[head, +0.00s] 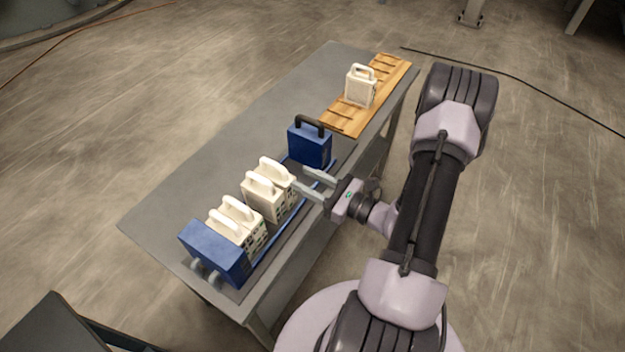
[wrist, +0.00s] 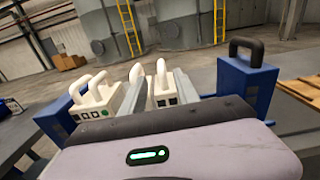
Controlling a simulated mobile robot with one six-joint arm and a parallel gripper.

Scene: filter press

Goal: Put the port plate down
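Several white plates with loop handles hang upright on the blue-railed press in the head view: one pair (head: 236,222) by the near blue end block and another pair (head: 270,190) farther along. One more white plate (head: 360,88) stands on the wooden slotted board. I cannot tell which one is the port plate. My gripper (head: 299,176) is open, its fingers apart with nothing between them, just beside the farther pair. In the wrist view, white plates (wrist: 164,94) show beyond the fingers, partly hidden by them.
A blue plate with a black handle (head: 309,145) stands on the rails past my gripper. The near blue end block (head: 213,252) closes the press. The wooden board (head: 391,72) has free slots. The grey table (head: 190,190) is clear on its left.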

